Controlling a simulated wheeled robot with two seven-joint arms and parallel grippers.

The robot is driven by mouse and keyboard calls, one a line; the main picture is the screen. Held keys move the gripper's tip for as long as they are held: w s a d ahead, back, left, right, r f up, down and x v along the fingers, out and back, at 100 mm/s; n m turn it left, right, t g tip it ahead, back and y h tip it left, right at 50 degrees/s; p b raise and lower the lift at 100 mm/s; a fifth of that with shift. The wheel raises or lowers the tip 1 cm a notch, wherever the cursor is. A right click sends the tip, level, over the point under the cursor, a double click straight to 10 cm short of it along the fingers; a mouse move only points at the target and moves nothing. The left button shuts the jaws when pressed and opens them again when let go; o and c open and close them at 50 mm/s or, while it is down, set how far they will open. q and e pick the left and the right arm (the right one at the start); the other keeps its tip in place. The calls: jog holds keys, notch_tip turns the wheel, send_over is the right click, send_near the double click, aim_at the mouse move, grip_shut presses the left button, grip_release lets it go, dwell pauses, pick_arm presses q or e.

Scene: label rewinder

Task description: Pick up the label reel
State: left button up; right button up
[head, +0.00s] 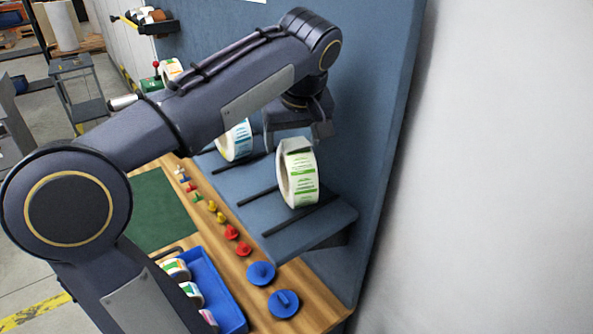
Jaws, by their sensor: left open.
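A label reel (303,181) with green print on white stands upright on the grey-blue shelf (262,213) on the wall panel. A second reel with blue print (236,142) stands further back on the same shelf, partly behind my arm. My left gripper (297,135) is open and points down just above the green-printed reel, near its top edge. I cannot tell whether it touches the reel. My left arm crosses the view from lower left. My right gripper is not in view.
Below the shelf, a wooden worktop (325,302) carries a row of coloured knobs, with blue ones (284,303) nearest. A blue bin (222,294) with several reels sits at lower left, beside a green mat (160,208). The blue panel (372,130) rises close behind the shelf.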

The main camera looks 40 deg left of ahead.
pick_arm(q)
jog(key=shift+p+x, duration=0.3)
jog(key=shift+x, duration=1.7)
jog(key=shift+d, duration=0.1)
jog(key=c, duration=1.4)
jog(key=shift+r, duration=0.15)
